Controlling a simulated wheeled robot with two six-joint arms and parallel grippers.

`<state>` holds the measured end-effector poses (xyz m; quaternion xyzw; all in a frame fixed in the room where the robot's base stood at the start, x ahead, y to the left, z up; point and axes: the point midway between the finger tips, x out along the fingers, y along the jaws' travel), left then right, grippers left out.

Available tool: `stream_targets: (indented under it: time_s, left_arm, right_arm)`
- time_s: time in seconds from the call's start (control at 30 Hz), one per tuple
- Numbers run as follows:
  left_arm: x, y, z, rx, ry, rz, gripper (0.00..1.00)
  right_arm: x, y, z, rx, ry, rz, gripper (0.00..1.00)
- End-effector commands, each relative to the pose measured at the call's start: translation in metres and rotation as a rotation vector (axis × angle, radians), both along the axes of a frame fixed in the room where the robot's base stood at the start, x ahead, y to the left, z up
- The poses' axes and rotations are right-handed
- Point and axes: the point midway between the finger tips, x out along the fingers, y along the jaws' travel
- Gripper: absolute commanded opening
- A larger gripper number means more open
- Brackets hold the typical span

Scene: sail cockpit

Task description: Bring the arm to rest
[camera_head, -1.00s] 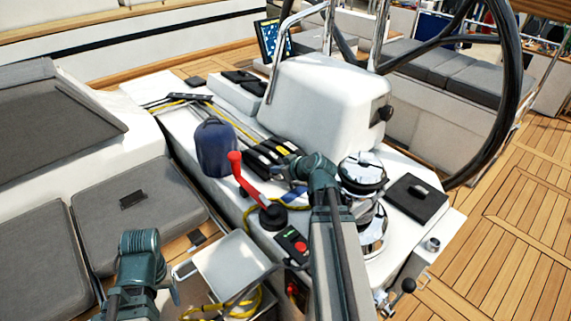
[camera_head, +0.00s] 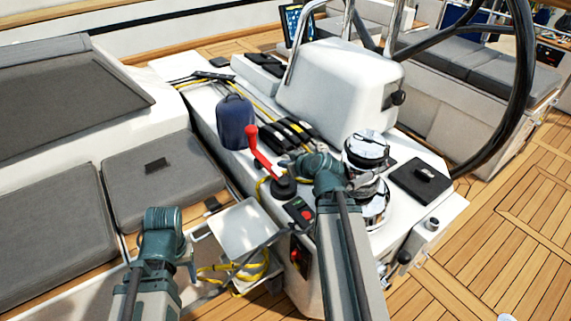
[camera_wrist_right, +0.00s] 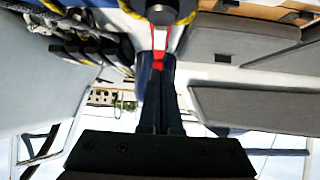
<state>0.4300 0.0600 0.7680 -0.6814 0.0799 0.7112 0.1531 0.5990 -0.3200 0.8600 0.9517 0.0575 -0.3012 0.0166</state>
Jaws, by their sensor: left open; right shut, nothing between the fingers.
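My left gripper (camera_head: 191,268) is low at the left of the console, close to the small white tray table (camera_head: 240,228). It is small and partly hidden by its own wrist, and it is open. My right arm reaches up over the front of the console. My right gripper (camera_head: 289,163) is above the console top, beside the red-handled winch crank (camera_head: 263,153). In the right wrist view its dark fingers (camera_wrist_right: 160,95) are together with nothing between them. The red handle (camera_wrist_right: 158,42) shows beyond the fingertips there; I cannot tell whether they touch.
Chrome winches (camera_head: 367,150) stand right of my right wrist, with a black hatch (camera_head: 419,180) beyond. A blue bag (camera_head: 236,122) and black clutches (camera_head: 284,133) lie behind. Yellow rope (camera_head: 254,266) hangs under the tray table. Open teak deck (camera_head: 510,240) is at right.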

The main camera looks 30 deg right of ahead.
Motion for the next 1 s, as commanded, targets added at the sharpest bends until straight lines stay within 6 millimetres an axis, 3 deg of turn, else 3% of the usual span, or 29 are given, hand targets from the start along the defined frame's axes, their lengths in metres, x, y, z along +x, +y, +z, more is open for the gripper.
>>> stream_targets:
  time_s: [0.27, 0.37, 0.47, 0.53, 0.7, 0.83, 1.0]
  left_arm:
    - [0.000, 0.000, 0.000, 0.000, 0.000, 0.000, 0.61]
    - [0.000, 0.000, 0.005, 0.000, 0.000, 0.000, 0.61]
    - [0.000, 0.000, 0.018, 0.000, 0.000, 0.000, 0.61]
    - [0.000, 0.000, 0.031, 0.000, 0.000, 0.000, 0.61]
    - [0.000, 0.000, 0.061, 0.000, 0.000, 0.000, 0.61]
    - [0.000, 0.000, 0.082, 0.000, 0.000, 0.001, 0.61]
    - [0.000, 0.000, 0.102, 0.000, 0.000, 0.001, 0.61]
  right_arm:
    - [0.000, 0.000, 0.000, 0.000, 0.001, 0.001, 0.00]
    - [0.000, 0.013, 0.001, 0.006, 0.026, 0.023, 0.00]
    - [-0.004, 0.050, 0.001, 0.021, 0.106, 0.085, 0.00]
    - [-0.012, 0.088, -0.001, 0.030, 0.201, 0.143, 0.00]
    - [-0.052, 0.174, -0.005, 0.000, 0.479, 0.248, 0.00]
    - [-0.091, 0.217, -0.002, -0.074, 0.677, 0.265, 0.00]
    - [-0.136, 0.248, 0.010, -0.197, 0.861, 0.226, 0.00]
